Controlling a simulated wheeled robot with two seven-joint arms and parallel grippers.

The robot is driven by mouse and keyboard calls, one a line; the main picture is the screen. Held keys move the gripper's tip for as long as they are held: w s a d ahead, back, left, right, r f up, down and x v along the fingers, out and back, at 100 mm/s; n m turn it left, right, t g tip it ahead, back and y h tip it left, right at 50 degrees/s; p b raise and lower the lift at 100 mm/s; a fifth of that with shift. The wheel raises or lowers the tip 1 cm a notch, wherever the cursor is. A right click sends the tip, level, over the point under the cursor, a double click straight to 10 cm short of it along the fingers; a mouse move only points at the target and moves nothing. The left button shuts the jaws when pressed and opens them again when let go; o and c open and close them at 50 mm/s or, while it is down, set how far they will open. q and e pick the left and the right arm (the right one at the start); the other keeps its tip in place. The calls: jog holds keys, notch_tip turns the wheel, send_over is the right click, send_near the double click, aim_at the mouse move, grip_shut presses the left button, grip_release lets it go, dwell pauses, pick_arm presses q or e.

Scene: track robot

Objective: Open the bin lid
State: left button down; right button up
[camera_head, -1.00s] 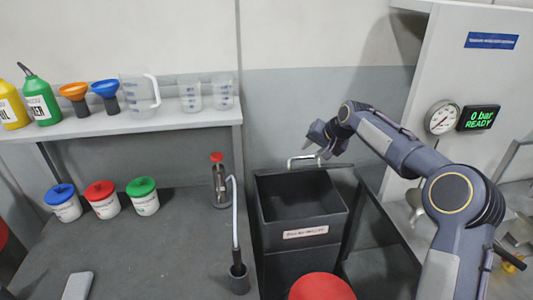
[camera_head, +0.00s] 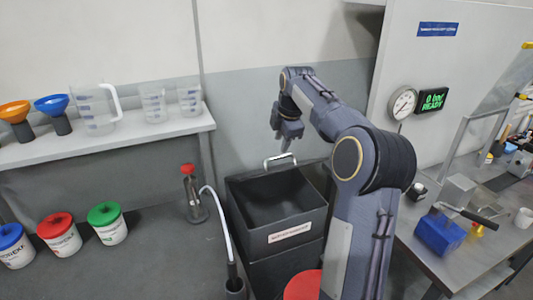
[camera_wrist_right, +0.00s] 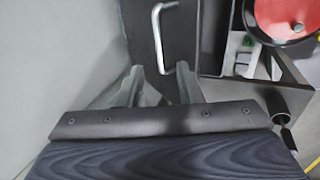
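The bin (camera_head: 285,239) is a dark grey box with a white label on its front, below the shelf's right end. Its top is open and I see into its dark inside. A pale metal handle (camera_head: 280,159) stands at its back edge; the lid panel itself is hard to make out in the head view. In the right wrist view, the handle (camera_wrist_right: 157,38) sits on a dark panel, beyond the fingertips. My right gripper (camera_head: 288,145) points down just above the handle. Its two fingers (camera_wrist_right: 158,80) are apart, with nothing between them. My left gripper is not in view.
A bench at the left holds a red-topped bottle (camera_head: 193,195), a flexible-neck tool (camera_head: 222,225) and lidded tubs (camera_head: 106,222). A shelf (camera_head: 160,135) holds jugs and funnels. A red round lid (camera_head: 303,285) is in front of the bin. A table (camera_head: 455,265) stands at the right.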

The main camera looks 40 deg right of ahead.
aim_at(277, 157)
jog(key=x, duration=0.6)
jog(key=shift+w+d+f+p, duration=0.1)
jog(key=shift+f+p, duration=0.2)
grip_shut()
